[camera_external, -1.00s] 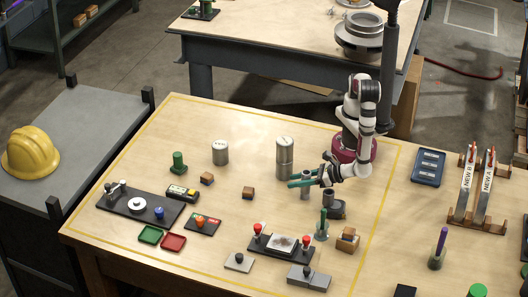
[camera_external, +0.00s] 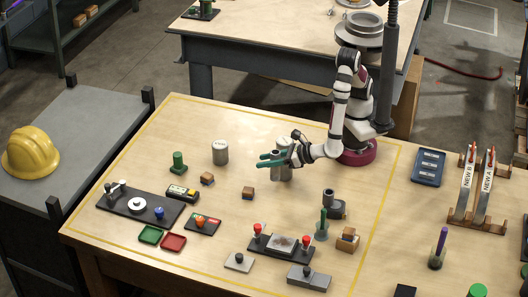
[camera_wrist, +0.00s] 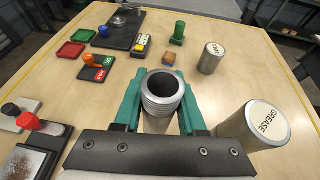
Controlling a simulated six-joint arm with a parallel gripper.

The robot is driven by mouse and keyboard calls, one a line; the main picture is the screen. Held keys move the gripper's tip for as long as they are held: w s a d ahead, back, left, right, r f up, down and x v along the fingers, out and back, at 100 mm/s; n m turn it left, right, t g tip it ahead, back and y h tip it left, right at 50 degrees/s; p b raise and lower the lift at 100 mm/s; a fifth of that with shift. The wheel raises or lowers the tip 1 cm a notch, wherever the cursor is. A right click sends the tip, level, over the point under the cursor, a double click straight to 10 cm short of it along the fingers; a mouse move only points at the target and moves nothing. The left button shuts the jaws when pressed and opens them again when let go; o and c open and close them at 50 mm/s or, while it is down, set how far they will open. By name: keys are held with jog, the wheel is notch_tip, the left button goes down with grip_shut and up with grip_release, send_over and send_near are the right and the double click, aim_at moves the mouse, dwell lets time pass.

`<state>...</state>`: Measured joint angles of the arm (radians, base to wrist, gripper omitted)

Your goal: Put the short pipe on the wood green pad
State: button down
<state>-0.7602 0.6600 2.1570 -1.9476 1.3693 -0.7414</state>
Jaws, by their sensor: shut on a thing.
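The short pipe (camera_wrist: 162,88) is a grey metal tube with a threaded upper end. It stands upright between the green fingers of my gripper (camera_wrist: 160,100), which are shut on it. In the external view my gripper (camera_external: 268,160) is above the wooden table, in front of the grease can. Its fingers point left and hide most of the pipe. No pad that is plainly both wood and green can be made out. A small green square tray (camera_external: 151,234) lies at the front left, also seen in the wrist view (camera_wrist: 80,36).
The grease can (camera_wrist: 252,127) stands close to the right of the pipe. A red tray (camera_external: 174,243) lies beside the green one. The table's back left is clear.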

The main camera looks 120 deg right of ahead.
jog(key=w+d+r, duration=0.4)
jog(key=w+d, duration=1)
jog(key=d, duration=0.3)
jog(key=w+d+r+m+h, duration=0.1)
jog(key=d+r, duration=0.2)
jog(key=d, duration=0.6)
jog(key=w+d+r, duration=0.1)
jog(key=d+r, duration=0.1)
jog(key=d, duration=0.8)
jog(key=w+a+f, duration=0.7)
jog(key=w+f, duration=0.1)
jog(key=f, duration=0.3)
jog(key=shift+a+g, duration=0.3)
jog(key=shift+g, duration=0.1)
jog(key=shift+c, duration=2.4)
grip_release()
jog(key=shift+f, duration=0.1)
